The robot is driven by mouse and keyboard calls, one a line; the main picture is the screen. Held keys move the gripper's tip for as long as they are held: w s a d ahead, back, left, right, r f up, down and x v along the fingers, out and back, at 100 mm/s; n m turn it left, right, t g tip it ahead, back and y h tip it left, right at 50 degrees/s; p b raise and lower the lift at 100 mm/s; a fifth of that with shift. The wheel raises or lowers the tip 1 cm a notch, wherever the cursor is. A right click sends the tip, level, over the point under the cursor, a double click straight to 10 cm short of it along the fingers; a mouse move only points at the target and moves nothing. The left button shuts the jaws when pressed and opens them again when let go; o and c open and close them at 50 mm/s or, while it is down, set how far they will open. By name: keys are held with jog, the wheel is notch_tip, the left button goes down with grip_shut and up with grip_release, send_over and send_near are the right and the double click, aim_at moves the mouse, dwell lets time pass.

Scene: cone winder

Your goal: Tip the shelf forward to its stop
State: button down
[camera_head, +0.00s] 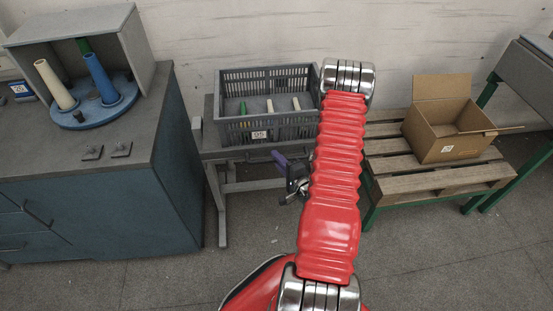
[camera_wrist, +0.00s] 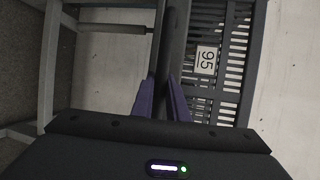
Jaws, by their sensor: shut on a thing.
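The shelf (camera_head: 213,147) is a grey surface on a grey stand in the middle of the head view, with a grey slatted crate (camera_head: 290,131) on it. The shelf looks about level. My gripper (camera_head: 283,165), with purple fingers, is at the shelf's front, below the crate. In the wrist view my gripper (camera_wrist: 163,82) is shut on a dark bar (camera_wrist: 173,45) that runs along the shelf's front. The crate, labelled 95, also shows there (camera_wrist: 232,65). My arm hides the right end of the shelf in the head view.
The crate holds a green cone and pale cones. A blue-grey cabinet (camera_head: 100,205) stands left, bearing a blue round holder (camera_head: 97,113) with cones. A cardboard box (camera_head: 447,138) sits on a wooden pallet top (camera_head: 430,183) at right. Floor in front is clear.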

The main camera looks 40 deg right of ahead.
notch_tip(320, 180, down, 10)
jog(key=shift+f, duration=0.2)
dwell(0.4)
jog(key=c, duration=2)
grip_release()
jog(key=shift+o, duration=1.3)
jog(key=shift+d+r, duration=0.1)
jog(key=v, duration=1.3)
jog(key=shift+s, duration=0.35)
